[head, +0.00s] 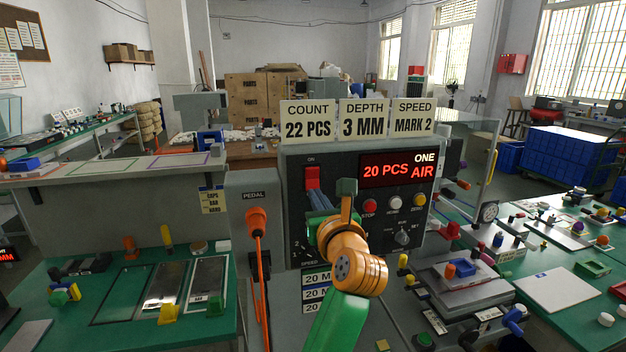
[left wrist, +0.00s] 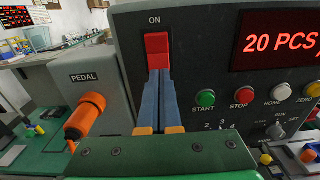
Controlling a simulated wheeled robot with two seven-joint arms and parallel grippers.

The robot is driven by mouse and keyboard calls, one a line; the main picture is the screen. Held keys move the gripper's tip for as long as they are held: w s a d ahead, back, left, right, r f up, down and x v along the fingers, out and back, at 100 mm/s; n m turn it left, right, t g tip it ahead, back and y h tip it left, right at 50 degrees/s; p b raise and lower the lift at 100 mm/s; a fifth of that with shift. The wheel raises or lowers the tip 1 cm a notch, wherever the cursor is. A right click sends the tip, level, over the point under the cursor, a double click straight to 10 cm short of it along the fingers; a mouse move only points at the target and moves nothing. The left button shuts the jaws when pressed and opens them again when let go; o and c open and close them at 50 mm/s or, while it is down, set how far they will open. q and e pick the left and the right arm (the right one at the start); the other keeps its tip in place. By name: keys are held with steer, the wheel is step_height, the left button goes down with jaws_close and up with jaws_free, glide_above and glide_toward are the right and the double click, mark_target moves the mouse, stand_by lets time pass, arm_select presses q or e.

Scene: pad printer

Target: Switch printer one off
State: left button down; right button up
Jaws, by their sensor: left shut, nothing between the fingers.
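Printer one's grey control panel (head: 295,175) faces me. Its display (head: 398,169) is lit and reads "20 PCS", "ONE" and "AIR". A red rocker switch (head: 312,177) sits under the word "ON" at the panel's upper left. It also shows in the left wrist view (left wrist: 157,46). My left gripper (head: 316,194) is shut and empty, with its blue fingers together just below the switch. In the left wrist view the fingertips (left wrist: 159,74) reach the switch's lower edge; I cannot tell whether they touch it. My right gripper is not in view.
Right of the fingers are a green START button (left wrist: 205,98), a red STOP button (head: 369,206), a white HOME button (head: 394,202), a yellow ZERO button (head: 418,200) and a rotary knob (head: 402,237). An orange PEDAL plug (head: 257,220) with its cable is at left. Signs (head: 364,118) stand on top.

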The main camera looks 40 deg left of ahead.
arm_select(q)
steer(key=shift+w+a, duration=0.15)
steer(key=shift+a, duration=0.05)
steer(key=b+v, duration=0.3)
steer(key=v, duration=0.8)
steer(key=shift+a, duration=0.1)
